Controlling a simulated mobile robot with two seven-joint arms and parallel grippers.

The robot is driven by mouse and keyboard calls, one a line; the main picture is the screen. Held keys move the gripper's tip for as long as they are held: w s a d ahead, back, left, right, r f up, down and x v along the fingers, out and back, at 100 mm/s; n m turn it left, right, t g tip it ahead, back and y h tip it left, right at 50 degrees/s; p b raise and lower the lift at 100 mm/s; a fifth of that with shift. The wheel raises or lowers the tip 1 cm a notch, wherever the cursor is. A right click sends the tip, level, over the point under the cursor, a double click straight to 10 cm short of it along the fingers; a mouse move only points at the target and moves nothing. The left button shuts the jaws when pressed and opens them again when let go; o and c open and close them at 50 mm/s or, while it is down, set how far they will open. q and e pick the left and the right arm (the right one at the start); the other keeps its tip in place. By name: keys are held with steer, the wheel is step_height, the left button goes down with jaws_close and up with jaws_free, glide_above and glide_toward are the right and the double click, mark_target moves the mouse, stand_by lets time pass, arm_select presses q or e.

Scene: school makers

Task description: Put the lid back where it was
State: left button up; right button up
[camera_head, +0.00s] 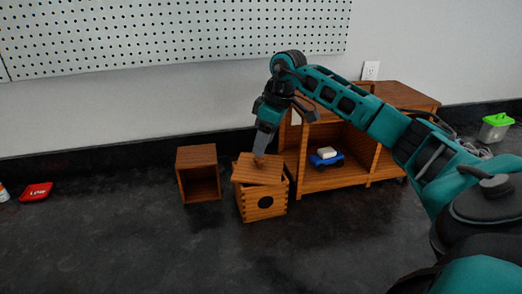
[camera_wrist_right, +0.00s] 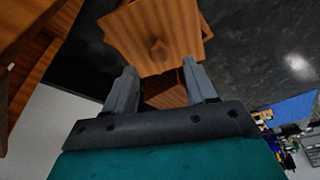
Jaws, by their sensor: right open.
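The wooden lid (camera_head: 256,172) lies skewed over the top of a small wooden box (camera_head: 265,208) with a dark round spot on its front. The lid is turned relative to the box, and part of the box's rim shows at the right. My left gripper is not in view.
An open wooden box (camera_head: 201,190) stands left of the lidded box. A wooden shelf unit (camera_head: 352,178) with a blue toy car (camera_head: 326,161) stands close on the right. A red item (camera_head: 36,192) lies far left. The counter in front is clear.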

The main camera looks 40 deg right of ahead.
steer(key=v, duration=0.8)
steer(key=shift+p, duration=0.3)
steer(key=shift+s+r, duration=0.1)
